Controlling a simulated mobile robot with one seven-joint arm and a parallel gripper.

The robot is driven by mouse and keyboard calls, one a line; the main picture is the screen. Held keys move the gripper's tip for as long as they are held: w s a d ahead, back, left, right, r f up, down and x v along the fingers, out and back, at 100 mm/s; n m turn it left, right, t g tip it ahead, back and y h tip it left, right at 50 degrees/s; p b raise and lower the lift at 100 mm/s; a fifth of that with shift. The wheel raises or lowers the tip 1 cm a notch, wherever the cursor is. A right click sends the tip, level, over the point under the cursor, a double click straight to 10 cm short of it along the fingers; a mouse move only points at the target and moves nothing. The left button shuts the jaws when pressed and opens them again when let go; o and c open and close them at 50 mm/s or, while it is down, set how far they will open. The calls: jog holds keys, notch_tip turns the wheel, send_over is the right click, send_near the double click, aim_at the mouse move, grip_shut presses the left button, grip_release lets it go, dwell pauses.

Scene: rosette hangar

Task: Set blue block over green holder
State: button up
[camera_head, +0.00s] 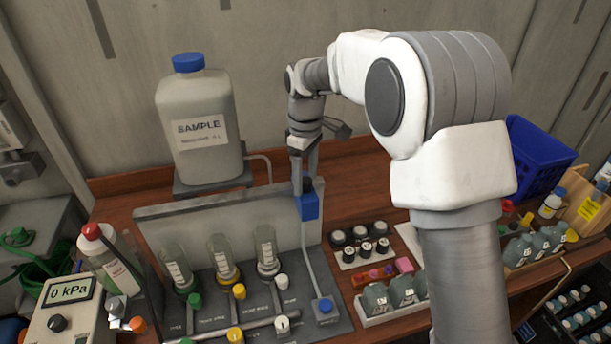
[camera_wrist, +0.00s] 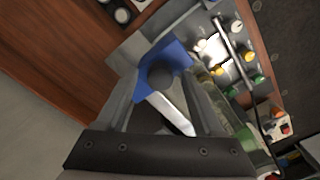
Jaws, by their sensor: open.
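The blue block (camera_head: 309,206) sits at the right end of the upright grey panel, just below my gripper (camera_head: 303,183). In the wrist view the blue block (camera_wrist: 177,55) lies at the fingertips of my gripper (camera_wrist: 163,82), with a dark round part on it. The two fingers stand apart on either side of it; whether they touch it I cannot tell. The likely green holder is the green collar (camera_head: 194,299) under the leftmost of the clear vessels on the grey rig.
Yellow-based and white-based vessels (camera_head: 223,258) stand beside the green one. A large SAMPLE bottle (camera_head: 200,125) is behind the panel. A blue basket (camera_head: 540,160) is at the far right.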

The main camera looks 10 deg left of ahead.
grip_shut()
dwell(0.4)
dwell(1.1)
